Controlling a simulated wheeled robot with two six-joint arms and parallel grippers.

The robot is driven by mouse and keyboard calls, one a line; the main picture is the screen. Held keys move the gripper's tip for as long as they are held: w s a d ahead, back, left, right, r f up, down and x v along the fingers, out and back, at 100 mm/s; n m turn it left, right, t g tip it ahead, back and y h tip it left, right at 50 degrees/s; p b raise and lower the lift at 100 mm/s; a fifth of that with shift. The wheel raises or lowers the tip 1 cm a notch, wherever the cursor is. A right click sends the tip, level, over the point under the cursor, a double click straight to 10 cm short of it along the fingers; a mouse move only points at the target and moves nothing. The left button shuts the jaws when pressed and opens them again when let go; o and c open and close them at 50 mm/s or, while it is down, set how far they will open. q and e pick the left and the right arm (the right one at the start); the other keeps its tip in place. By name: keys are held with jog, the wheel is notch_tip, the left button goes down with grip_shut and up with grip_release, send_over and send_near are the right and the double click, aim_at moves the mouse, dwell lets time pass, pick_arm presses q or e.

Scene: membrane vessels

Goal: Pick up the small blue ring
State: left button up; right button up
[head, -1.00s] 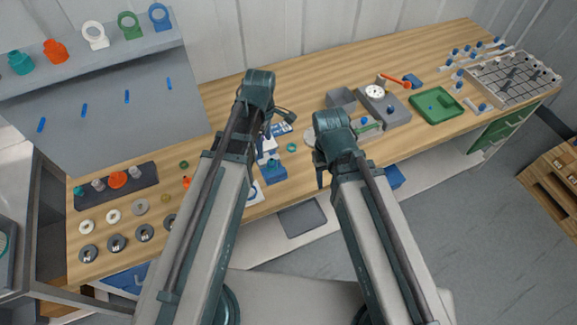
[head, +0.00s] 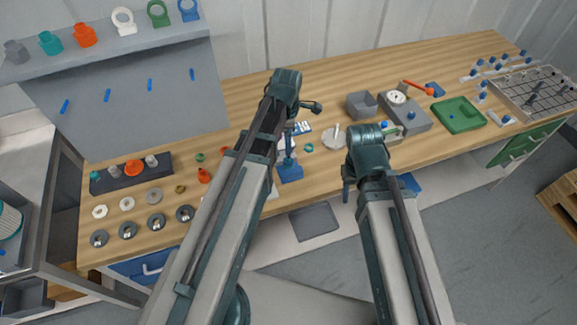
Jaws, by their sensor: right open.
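A blue ring-shaped clip (head: 189,10) stands on the back-left shelf beside green and white ones; it looks fairly large. A tiny blue spot (head: 452,116) shows in the green tray, too small to tell whether it is a ring. A small teal ring (head: 309,148) lies on the bench between my arms. My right gripper (head: 348,186) hangs, open, near the bench's front edge, partly hidden behind its own wrist. My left gripper (head: 290,150) points down above a blue block (head: 290,172), mostly hidden by its arm, its jaws unclear.
A grey box (head: 361,104) and a grey unit with a white dial (head: 405,116) stand behind my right wrist. A wire rack (head: 530,92) is at far right. A dark holder (head: 132,172) and several discs lie at left. The back middle of the bench is clear.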

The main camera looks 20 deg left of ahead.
pick_arm(q)
jog(key=shift+w+f+b, duration=0.15)
jog(key=shift+f+b, duration=2)
jog(key=shift+f, duration=0.25)
jog(key=shift+w+f+b, duration=0.1)
jog(key=shift+f+b, duration=2.05)
jog(key=shift+f, duration=0.25)
jog(key=shift+r, duration=0.1)
grip_shut()
